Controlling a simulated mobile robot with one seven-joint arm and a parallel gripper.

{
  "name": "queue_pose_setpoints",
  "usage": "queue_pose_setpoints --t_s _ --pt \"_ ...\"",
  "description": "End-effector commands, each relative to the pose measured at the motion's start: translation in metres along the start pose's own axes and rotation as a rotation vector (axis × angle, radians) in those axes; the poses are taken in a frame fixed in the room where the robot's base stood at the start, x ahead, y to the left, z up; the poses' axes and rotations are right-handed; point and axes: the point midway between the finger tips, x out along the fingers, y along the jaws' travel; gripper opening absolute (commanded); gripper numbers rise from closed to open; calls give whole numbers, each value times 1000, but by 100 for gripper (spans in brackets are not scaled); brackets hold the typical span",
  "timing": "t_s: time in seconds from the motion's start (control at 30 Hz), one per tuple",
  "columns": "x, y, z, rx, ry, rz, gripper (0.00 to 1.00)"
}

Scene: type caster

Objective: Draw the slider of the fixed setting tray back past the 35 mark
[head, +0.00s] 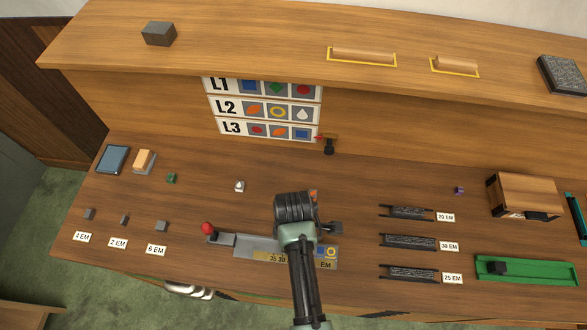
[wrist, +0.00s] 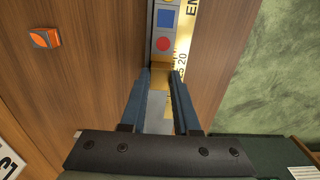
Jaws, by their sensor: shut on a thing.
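The setting tray (head: 240,246) lies near the front edge of the table, with a yellow scale (head: 280,259) along its front; the 25 and 30 marks show. My arm covers its middle in the head view. In the wrist view, the tray shows tiles with a blue square and a red circle (wrist: 162,44), beside the yellow scale (wrist: 187,40) near its 20 mark. My gripper (wrist: 162,74) is shut on a brass-coloured block, seemingly the slider (wrist: 160,80), just past the red-circle tile. The 35 mark is not clearly readable.
A red knob (head: 208,228) stands at the tray's left end. An orange-marked cube (wrist: 43,37) lies beside the tray in the wrist view. Dark racks (head: 408,242) and a green tray (head: 530,270) lie to the right. The table behind the tray is mostly free.

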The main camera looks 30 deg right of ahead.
Motion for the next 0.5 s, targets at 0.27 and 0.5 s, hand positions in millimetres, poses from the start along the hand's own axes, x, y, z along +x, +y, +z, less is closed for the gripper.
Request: queue_pose_setpoints --t_s 0.27,0.5 --pt "0 0 -11 -5 1 -2 0" --pt "0 1 -70 -6 1 -2 0"
